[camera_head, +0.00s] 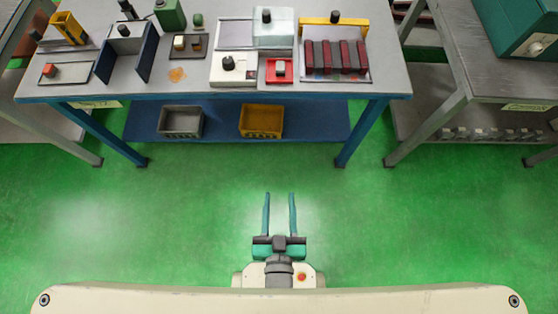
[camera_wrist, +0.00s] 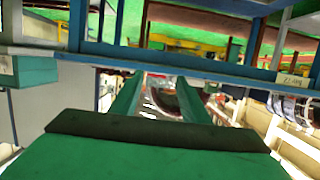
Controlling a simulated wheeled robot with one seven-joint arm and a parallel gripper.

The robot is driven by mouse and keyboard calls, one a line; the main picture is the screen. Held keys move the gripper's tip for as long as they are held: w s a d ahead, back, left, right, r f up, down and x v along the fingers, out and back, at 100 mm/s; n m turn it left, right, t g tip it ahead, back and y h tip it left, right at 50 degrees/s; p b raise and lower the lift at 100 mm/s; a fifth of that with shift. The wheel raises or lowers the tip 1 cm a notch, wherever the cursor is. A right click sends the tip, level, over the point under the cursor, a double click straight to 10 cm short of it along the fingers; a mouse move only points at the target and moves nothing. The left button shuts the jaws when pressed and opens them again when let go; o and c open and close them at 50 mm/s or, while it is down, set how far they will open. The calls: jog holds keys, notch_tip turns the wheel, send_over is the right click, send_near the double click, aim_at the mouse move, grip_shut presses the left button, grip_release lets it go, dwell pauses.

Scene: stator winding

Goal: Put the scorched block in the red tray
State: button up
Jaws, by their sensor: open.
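The red tray (camera_head: 270,79) is small and sits near the front edge of the blue-legged bench, with a pale block (camera_head: 281,67) in it. I cannot tell for sure which block is scorched. My gripper (camera_head: 279,200) is open and empty, over the green floor in front of the bench and well short of it. In the wrist view its two green fingers (camera_wrist: 155,98) are apart with nothing between them.
The bench (camera_head: 195,90) also holds a grey tray with a red block (camera_head: 51,71), a blue-sided fixture (camera_head: 124,45), a white device (camera_head: 233,67) and a yellow-barred rack of dark red pieces (camera_head: 335,58). Bins (camera_head: 261,121) stand on its lower shelf. The floor ahead is clear.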

jog(key=v, duration=0.6)
jog(key=shift+r, duration=0.3)
